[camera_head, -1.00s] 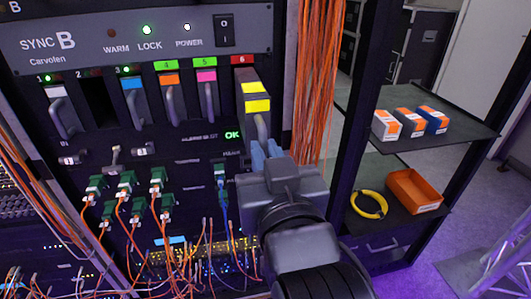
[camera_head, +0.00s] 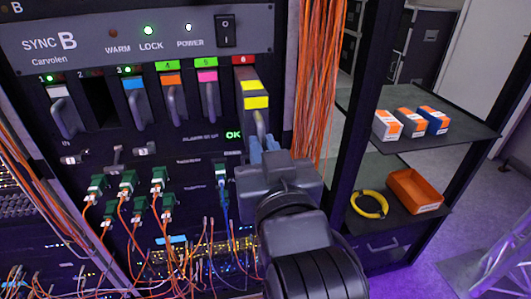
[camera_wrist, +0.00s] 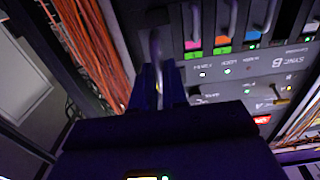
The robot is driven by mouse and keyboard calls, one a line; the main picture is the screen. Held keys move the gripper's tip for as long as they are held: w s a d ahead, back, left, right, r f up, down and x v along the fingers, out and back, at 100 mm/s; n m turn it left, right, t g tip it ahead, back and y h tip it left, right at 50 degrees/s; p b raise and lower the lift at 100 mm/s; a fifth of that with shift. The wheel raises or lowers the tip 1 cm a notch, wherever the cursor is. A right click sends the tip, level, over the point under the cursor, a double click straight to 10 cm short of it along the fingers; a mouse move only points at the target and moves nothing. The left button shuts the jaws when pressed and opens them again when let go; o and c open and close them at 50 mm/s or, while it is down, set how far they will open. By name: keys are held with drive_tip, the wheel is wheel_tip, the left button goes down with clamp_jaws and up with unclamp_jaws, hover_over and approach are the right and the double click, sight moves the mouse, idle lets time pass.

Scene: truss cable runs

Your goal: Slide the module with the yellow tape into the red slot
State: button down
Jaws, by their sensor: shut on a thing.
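The module with yellow tape (camera_head: 256,102) is grey with two yellow patches. In the head view it sits at the slot under the red label 6 (camera_head: 243,60), at the right end of the row. Its front stands out past the neighbouring modules, with its rear hidden inside the slot. My gripper (camera_head: 264,151) is shut on the module's handle, just below the tape. The wrist view shows the grey handle (camera_wrist: 156,48) between my fingers (camera_wrist: 158,88). The slot's opening is mostly hidden behind the module.
Modules with pink (camera_head: 206,76), orange and blue tape stand to the left; slot 2 (camera_head: 100,102) is empty. Orange cables (camera_head: 318,80) hang close on the right, beside a black rack post. Shelves hold boxes, an orange bin (camera_head: 415,190) and a yellow cable coil (camera_head: 369,205).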

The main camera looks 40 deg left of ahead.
drive_tip(key=shift+x, duration=1.45)
drive_tip(key=shift+b+x, duration=0.65)
drive_tip(key=shift+x, duration=3.35)
drive_tip(key=shift+w, duration=0.1)
drive_tip(key=shift+w+a, duration=0.1)
drive_tip(key=shift+a, duration=0.1)
drive_tip(key=shift+b+x, duration=0.55)
drive_tip(key=shift+x, duration=0.95)
drive_tip(key=shift+w+r, duration=0.1)
drive_tip(key=c, duration=1.1)
unclamp_jaws()
drive_tip(key=shift+a, duration=0.1)
